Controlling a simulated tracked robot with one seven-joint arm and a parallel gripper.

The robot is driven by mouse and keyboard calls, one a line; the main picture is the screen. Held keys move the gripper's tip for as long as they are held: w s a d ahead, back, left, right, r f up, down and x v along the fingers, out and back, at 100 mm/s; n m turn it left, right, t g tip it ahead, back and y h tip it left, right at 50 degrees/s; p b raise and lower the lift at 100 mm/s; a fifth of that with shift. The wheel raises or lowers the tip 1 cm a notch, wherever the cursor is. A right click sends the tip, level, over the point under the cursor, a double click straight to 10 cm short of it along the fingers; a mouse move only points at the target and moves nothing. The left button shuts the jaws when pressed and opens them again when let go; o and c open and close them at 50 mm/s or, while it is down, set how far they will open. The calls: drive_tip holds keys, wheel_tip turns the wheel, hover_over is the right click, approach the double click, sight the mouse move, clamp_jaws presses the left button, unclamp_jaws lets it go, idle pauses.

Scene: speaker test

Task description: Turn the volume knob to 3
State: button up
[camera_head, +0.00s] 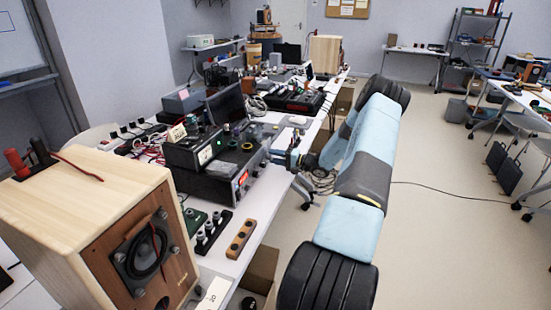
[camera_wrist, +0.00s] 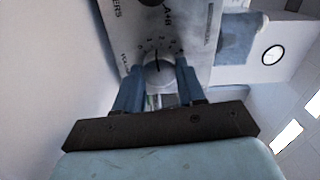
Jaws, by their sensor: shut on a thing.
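In the wrist view, the volume knob (camera_wrist: 158,72) is a pale round knob with a dark pointer line that points roughly up in the picture. Small scale marks sit around it on a light grey front panel (camera_wrist: 140,20); the numbers are too small to read surely. My gripper (camera_wrist: 159,78) is shut on the knob, with one blue finger on each side. The knob is hidden there.
A large wooden speaker (camera_head: 75,215) stands at the near left. A wooden block with knobs (camera_head: 240,239) and a black strip (camera_head: 213,232) lie near the table's front edge. Other devices crowd the table behind. The floor (camera_head: 435,230) at right is mostly clear.

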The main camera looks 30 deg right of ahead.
drive_tip(key=m, duration=0.4)
drive_tip(key=shift+d+f+m, duration=0.15)
drive_tip(key=shift+m, duration=0.15)
drive_tip(key=shift+f+m, duration=0.1)
drive_tip(key=shift+m, duration=1.6)
drive_tip(key=o, duration=0.8)
drive_tip(key=shift+f, duration=0.1)
drive_tip(key=shift+o, duration=1.2)
drive_tip(key=v, duration=1.3)
drive_tip(key=shift+s+d, duration=0.15)
drive_tip(key=shift+s, duration=0.15)
